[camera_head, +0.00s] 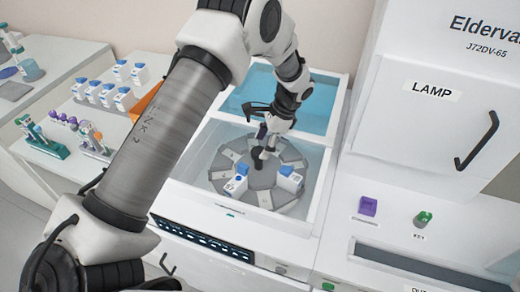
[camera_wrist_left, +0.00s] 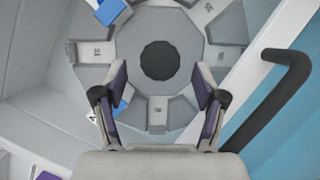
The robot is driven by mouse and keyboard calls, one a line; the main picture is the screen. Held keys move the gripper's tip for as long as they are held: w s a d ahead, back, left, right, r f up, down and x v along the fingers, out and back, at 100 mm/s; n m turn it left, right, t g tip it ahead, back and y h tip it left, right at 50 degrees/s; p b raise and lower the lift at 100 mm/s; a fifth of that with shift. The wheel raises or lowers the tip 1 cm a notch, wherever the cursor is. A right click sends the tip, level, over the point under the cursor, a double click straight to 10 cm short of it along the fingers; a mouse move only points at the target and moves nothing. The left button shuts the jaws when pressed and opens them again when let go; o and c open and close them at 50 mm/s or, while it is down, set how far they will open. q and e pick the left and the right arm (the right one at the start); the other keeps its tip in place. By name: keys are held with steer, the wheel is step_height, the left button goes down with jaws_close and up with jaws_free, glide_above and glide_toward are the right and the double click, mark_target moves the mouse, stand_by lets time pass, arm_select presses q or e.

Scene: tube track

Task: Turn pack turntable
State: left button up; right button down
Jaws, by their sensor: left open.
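The pack turntable (camera_head: 262,198) is a grey segmented disc in an open white compartment, with a dark round hub (camera_head: 257,156) at its middle. Two white packs with blue tops sit on it, a left pack (camera_head: 236,184) and a right pack (camera_head: 290,179). My left gripper (camera_head: 265,152) reaches down over the hub. In the left wrist view the turntable (camera_wrist_left: 95,50) fills the middle, and the open fingers of my left gripper (camera_wrist_left: 160,92) stand on either side below the black hub (camera_wrist_left: 160,60). Contact cannot be told. My right gripper is out of view.
A blue-tinted lid (camera_head: 300,98) stands open behind the compartment, with a black handle (camera_wrist_left: 290,75) beside the fingers in the wrist view. The white lamp cabinet (camera_head: 430,120) stands at right. Racks of tubes (camera_head: 92,138) and several packs (camera_head: 106,92) are on the left bench.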

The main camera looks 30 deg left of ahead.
arm_select(q)
steer(key=v, duration=0.9)
